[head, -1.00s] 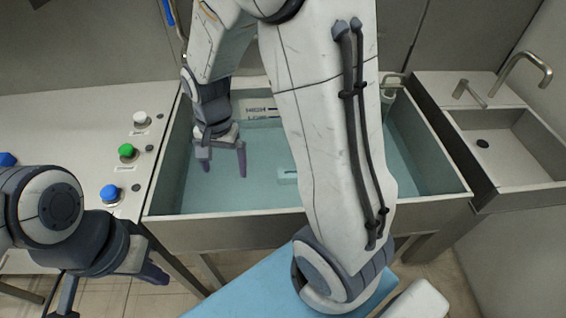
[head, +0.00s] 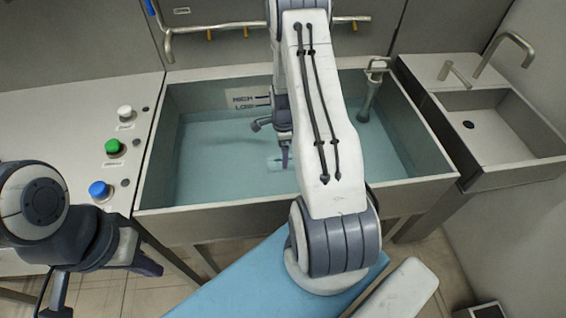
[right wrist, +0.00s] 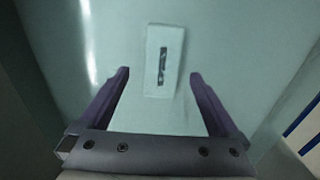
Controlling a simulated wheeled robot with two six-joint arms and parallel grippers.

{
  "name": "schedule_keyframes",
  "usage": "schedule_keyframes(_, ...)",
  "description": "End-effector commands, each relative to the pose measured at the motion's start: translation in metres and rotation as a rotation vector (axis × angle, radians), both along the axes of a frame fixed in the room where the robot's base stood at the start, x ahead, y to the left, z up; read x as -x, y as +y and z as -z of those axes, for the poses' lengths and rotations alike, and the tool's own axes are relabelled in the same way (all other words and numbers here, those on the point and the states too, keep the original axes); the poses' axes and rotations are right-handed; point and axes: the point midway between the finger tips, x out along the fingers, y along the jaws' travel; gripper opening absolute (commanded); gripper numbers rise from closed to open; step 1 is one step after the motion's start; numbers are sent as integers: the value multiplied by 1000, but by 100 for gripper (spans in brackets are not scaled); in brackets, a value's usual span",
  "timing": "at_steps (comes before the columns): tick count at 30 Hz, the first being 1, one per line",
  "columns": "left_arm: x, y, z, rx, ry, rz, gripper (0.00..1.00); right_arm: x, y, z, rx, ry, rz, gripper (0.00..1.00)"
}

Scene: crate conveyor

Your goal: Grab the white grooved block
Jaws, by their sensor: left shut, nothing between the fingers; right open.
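The white grooved block (head: 275,163) is in the water of the tank, partly hidden by my right gripper (head: 285,152) in the head view. In the right wrist view the block (right wrist: 152,84) is pale and upright in the picture, with a dark slot along its middle. My right gripper (right wrist: 160,75) is open there, one fingertip on each side of the block's near end in the picture. I cannot tell how far below the fingers it lies. My left gripper (head: 148,266) is shut and empty at the lower left, away from the tank.
The tank's metal rim (head: 300,203) surrounds the water, with a level label (head: 248,98) on its back wall. A tap (head: 372,90) stands in its right back corner. White, green and blue buttons (head: 101,190) are on the left counter. A sink (head: 505,125) is at right.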

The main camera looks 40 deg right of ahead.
Motion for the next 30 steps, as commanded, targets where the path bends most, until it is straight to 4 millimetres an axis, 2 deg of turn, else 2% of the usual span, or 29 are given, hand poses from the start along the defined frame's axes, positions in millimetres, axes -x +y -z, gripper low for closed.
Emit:
schedule_keyframes(9,0,0,-9,0,0,0,0,-2,-1,42,-2,3,-1,98)
schedule_keyframes(18,0,0,-9,0,0,0,0,-3,-1,49,-1,1,-2,98)
schedule_keyframes(19,0,0,-9,0,0,0,0,-3,-1,49,-1,1,-2,94)
schedule_keyframes(23,0,0,-9,0,0,0,0,-3,-1,48,-1,2,-1,44)
schedule_keyframes(24,0,0,-9,0,0,0,0,-3,-1,48,-1,2,-1,29)
schedule_keyframes(26,0,0,-9,0,0,0,0,-3,-1,48,-1,1,-1,6)
schedule_keyframes(27,0,0,-9,0,0,0,0,-3,-1,48,-1,1,-1,0)
schedule_keyframes(30,0,0,-9,0,0,0,0,-3,-2,48,0,0,-2,0)
